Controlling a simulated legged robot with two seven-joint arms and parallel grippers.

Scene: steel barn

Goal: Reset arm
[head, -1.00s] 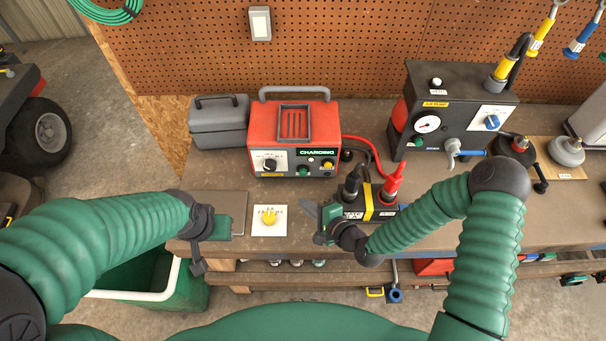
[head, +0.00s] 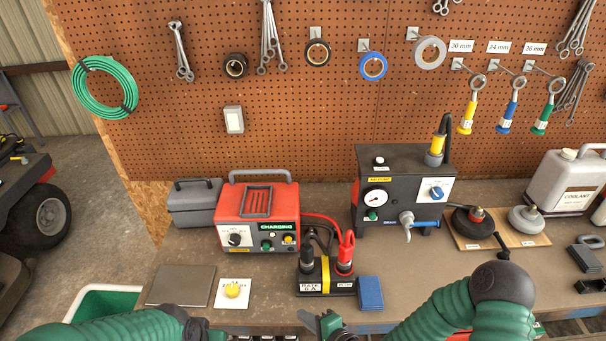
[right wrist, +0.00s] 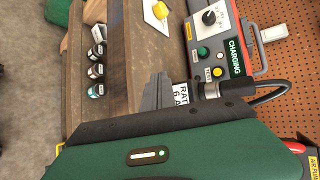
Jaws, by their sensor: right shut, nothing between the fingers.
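My right arm comes in from the lower right, and my right gripper (head: 312,321) is shut and empty at the bench's front edge, just below the black battery (head: 318,284). Its grey fingers (right wrist: 157,92) also show in the right wrist view, with nothing between them. My left arm (head: 120,328) lies along the bottom left. Only its dark wrist and a bit of green show at the bottom edge; its fingers are out of sight. The battery carries a black clamp and a red clamp (head: 346,252), cabled to the red charger (head: 257,215), whose label reads CHARGING.
The workbench (head: 200,262) holds a grey plate (head: 180,285), a yellow knob on a white card (head: 233,291), a blue block (head: 370,293), a black pump unit (head: 405,190) and a coolant jug (head: 566,185). A pegboard with tools stands behind. A green bin (head: 105,302) is at lower left.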

